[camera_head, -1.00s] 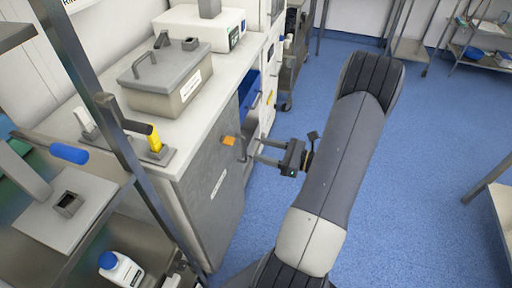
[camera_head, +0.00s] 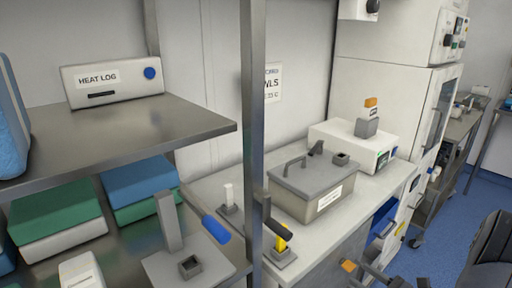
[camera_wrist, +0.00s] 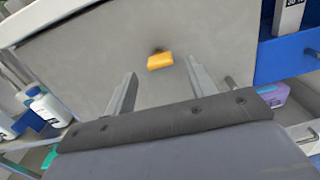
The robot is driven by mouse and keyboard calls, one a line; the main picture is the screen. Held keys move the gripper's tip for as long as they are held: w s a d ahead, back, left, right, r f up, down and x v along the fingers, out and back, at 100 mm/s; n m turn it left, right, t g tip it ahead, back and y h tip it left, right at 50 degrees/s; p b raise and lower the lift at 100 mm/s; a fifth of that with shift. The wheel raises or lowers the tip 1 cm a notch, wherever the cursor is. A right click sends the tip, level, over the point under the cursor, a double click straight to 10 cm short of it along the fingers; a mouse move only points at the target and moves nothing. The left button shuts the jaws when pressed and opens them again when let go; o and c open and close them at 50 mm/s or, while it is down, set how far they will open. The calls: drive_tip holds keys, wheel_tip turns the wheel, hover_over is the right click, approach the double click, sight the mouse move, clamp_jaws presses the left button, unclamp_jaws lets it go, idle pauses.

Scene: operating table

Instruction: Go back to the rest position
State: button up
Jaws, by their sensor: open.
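My gripper (camera_wrist: 160,88) is open, with its two fingers apart and nothing between them in the wrist view. It faces the grey cabinet front (camera_wrist: 95,55), where a small orange piece (camera_wrist: 160,61) shows beyond the fingertips. In the head view only part of my gripper (camera_head: 374,274) shows at the bottom edge, beside the same orange piece (camera_head: 348,265). Most of my arm lies outside the head view; a dark part of it shows at the lower right.
A counter (camera_head: 385,187) carries a lidded grey bath (camera_head: 318,190) and a white device (camera_head: 352,142). A metal shelf (camera_head: 120,135) with a post stands at left. An open blue drawer (camera_head: 384,218) is near my gripper. Blue floor (camera_head: 432,262) is clear at right.

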drive_tip(key=x, duration=0.3)
drive_tip(key=shift+w+a, duration=0.2)
drive_tip(key=shift+w, duration=0.15)
